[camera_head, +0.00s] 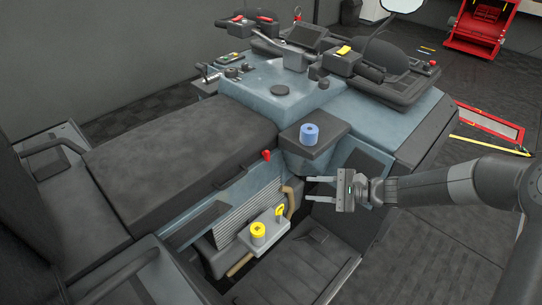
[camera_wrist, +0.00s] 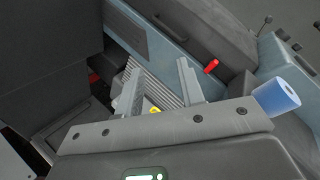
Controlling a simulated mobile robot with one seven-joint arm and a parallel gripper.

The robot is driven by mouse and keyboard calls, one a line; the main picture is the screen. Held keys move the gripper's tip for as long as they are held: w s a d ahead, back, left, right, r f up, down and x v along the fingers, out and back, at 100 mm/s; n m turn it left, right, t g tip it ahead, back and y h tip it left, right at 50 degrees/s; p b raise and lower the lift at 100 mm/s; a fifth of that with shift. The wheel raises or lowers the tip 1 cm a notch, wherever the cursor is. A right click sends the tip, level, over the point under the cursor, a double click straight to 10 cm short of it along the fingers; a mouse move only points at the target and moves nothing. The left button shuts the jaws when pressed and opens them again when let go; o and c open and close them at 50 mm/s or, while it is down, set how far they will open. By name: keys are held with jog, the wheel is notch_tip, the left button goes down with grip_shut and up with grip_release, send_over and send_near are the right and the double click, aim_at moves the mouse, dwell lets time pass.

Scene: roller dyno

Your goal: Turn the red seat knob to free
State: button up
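The red seat knob (camera_head: 267,155) is a small red piece on the side of the vehicle, just below the front right end of the dark seat (camera_head: 180,155). In the wrist view the red knob (camera_wrist: 211,66) shows just beyond the right fingertip. My gripper (camera_head: 308,190) is to the right of the knob and lower in the head view, apart from it. Its two fingers are spread with nothing between them, also in the wrist view (camera_wrist: 158,78). Fine markings on the knob are too small to read.
A blue roll (camera_head: 310,132) stands on a dark ledge right of the knob. A yellow cap (camera_head: 258,229) and a yellow ring handle (camera_head: 279,211) sit below, near the ribbed side. Handlebars (camera_head: 262,20) and a mirror (camera_head: 402,5) rise behind. A dark footboard (camera_head: 300,265) lies underneath.

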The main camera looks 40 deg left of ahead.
jog(key=w+a+f+m+y, duration=0.2)
jog(key=a+f+m+y, duration=0.25)
jog(key=a, duration=0.35)
jog(key=m+t+y, duration=0.5)
jog(key=m+t, duration=0.3)
jog(key=m, duration=0.1)
send_near(269, 157)
jog(key=shift+h, duration=0.25)
jog(key=x, duration=0.9)
jog(key=shift+r, duration=0.4)
jog(key=shift+c, duration=0.2)
grip_shut()
